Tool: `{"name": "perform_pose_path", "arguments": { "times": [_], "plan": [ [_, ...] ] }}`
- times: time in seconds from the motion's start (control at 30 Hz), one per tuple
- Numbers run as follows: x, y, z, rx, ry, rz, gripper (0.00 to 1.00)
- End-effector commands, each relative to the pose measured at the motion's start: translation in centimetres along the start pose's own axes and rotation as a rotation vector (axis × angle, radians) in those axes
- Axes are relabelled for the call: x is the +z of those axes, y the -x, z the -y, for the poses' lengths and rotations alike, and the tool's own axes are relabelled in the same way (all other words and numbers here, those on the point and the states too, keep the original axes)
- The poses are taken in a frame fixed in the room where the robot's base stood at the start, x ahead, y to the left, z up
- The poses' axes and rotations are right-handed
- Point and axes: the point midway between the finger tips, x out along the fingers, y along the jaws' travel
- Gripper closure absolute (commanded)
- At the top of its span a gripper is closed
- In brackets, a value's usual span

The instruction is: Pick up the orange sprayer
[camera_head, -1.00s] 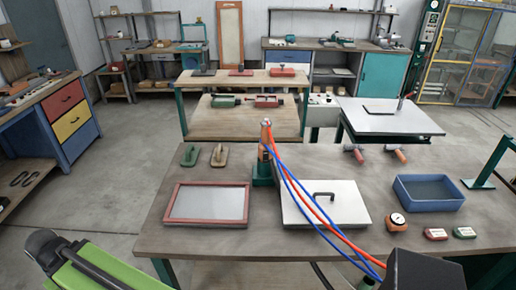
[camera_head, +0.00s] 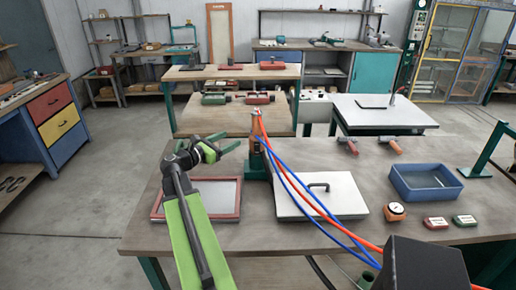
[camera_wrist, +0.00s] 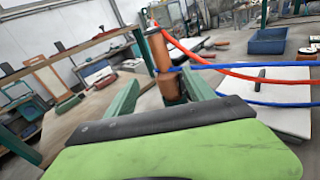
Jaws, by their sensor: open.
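The orange sprayer (camera_head: 257,132) stands upright in a green stand (camera_head: 258,166) on the front table, with red and blue hoses running from its top. In the head view my gripper (camera_head: 228,143) is open and empty, just left of the sprayer, above the red-framed panel. In the wrist view the sprayer (camera_wrist: 161,58) appears beyond and between my two green fingers (camera_wrist: 163,88). No contact is visible, and its lower part is partly hidden behind my gripper.
A red-framed panel (camera_head: 226,188) lies left of the stand and a white plate with a handle (camera_head: 335,203) lies right of it. The hoses (camera_head: 318,205) cross over the plate. A blue tray (camera_head: 426,191) and two hammer-like tools (camera_head: 392,146) sit farther right.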

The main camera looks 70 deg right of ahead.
Motion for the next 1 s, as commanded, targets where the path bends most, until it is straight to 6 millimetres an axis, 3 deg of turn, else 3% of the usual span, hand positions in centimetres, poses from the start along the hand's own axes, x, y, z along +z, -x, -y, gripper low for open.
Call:
{"name": "perform_pose_path", "arguments": {
  "times": [0.03,0.27,0.7,1.0],
  "plan": [
    [0.5,-1.1,0.5,-0.009,0.042,0.03,0.38],
    [1.3,-2.6,0.7,-0.015,0.082,0.055,0.38],
    [1.8,-12.7,0.7,-0.016,0.078,0.052,0.38],
    [1.8,-14.0,0.8,-0.014,0.078,0.052,0.38]
  ]
}}
